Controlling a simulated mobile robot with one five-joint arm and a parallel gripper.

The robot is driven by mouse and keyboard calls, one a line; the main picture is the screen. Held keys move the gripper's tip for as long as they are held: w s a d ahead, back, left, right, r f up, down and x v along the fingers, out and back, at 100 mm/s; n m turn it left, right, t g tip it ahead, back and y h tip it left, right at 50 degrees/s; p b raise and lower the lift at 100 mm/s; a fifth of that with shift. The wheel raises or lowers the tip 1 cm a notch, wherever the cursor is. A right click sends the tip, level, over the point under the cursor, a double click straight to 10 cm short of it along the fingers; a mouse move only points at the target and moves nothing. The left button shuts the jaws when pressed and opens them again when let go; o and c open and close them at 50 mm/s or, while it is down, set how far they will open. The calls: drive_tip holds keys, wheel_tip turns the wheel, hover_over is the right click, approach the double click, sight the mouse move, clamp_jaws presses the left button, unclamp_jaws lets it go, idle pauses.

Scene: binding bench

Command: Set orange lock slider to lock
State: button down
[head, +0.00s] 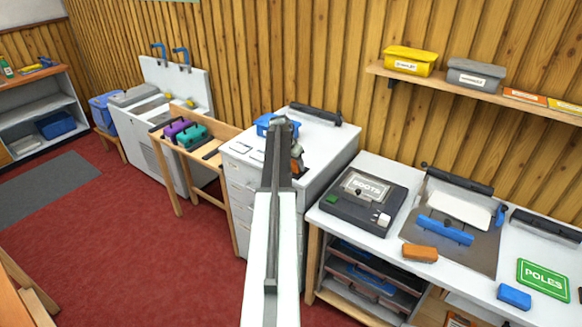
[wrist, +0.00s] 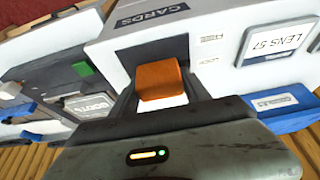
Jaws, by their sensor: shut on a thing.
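The orange lock slider (wrist: 161,78) sits in a dark slot on the face of a white unit marked CARDS (wrist: 110,48) in the wrist view. My gripper (wrist: 160,92) is shut on the slider, with a dark finger on either side of it. My arm hides most of the slider there.
In the wrist view a LENS 57 plate (wrist: 265,42) and a blue labelled piece (wrist: 283,108) lie right of the slot. In the head view a dark BOOTS device (head: 365,197) and an orange block (head: 420,253) are on the right bench. Red floor (head: 120,245) is open at left.

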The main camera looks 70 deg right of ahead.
drive_tip(key=shift+s+d+r, duration=0.1)
drive_tip(key=shift+s+d, duration=0.2)
drive_tip(key=shift+d, duration=0.5)
drive_tip(key=c, duration=0.5)
unclamp_jaws()
drive_tip(key=shift+d, duration=0.1)
drive_tip(key=p+v, duration=0.7)
drive_tip(key=v, duration=0.1)
drive_tip(key=shift+w+f, duration=0.15)
drive_tip(key=shift+f, duration=0.05)
